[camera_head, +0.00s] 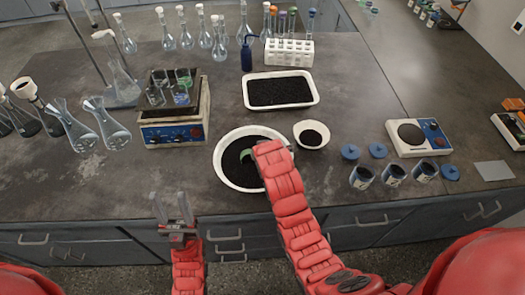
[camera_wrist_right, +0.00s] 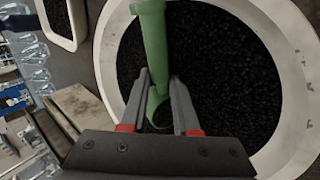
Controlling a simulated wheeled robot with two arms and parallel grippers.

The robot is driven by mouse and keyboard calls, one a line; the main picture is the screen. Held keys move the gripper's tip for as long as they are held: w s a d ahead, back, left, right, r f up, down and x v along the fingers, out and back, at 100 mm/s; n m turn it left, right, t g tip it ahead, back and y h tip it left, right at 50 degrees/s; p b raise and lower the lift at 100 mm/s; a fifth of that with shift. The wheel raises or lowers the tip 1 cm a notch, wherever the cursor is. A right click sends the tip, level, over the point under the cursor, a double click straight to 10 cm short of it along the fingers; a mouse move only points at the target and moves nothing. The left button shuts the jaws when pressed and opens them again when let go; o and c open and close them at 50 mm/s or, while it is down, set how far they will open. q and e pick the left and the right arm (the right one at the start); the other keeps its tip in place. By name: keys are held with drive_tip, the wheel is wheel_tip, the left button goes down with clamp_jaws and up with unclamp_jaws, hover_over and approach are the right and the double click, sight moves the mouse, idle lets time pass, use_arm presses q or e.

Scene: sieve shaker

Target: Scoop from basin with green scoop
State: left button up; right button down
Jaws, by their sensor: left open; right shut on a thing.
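A white round basin (camera_head: 222,170) filled with dark granules (camera_head: 236,168) stands near the front of the bench. The green scoop (camera_head: 246,155) is over the basin; only a small part shows beside my right arm in the head view. In the right wrist view, my right gripper (camera_wrist_right: 170,88) is shut on the green scoop (camera_wrist_right: 153,45), above the basin (camera_wrist_right: 285,150) and its dark granules (camera_wrist_right: 235,60). I cannot tell whether the scoop touches the granules. My left gripper (camera_head: 172,208) is open and empty, in front of the bench edge, left of the basin.
A small white bowl (camera_head: 298,141) of dark granules is right of the basin, and a white tray (camera_head: 248,104) of them is behind. A shaker device (camera_head: 152,136) with beakers stands left. Jars (camera_head: 393,174), blue lids (camera_head: 378,150) and a scale (camera_head: 396,135) are right.

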drive_tip(key=shift+w+r+g, duration=0.3)
drive_tip(key=shift+g, duration=0.4)
drive_tip(key=shift+f, duration=0.2)
drive_tip(key=shift+w+r+t+b, duration=0.3)
drive_tip(key=shift+r+t+b, duration=0.1)
drive_tip(key=shift+t, duration=0.1)
drive_tip(key=shift+w+r+p, duration=0.2)
drive_tip(key=shift+r+p, duration=0.05)
drive_tip(key=shift+r, duration=0.25)
drive_tip(key=shift+w+r+p, duration=0.15)
drive_tip(key=shift+r+p, duration=0.05)
drive_tip(key=shift+r, duration=0.25)
drive_tip(key=r+g, duration=0.1)
drive_tip(key=g, duration=0.1)
drive_tip(key=r+g, duration=0.1)
drive_tip(key=g, duration=0.1)
drive_tip(key=shift+w+r, duration=0.2)
drive_tip(key=shift+w, duration=0.2)
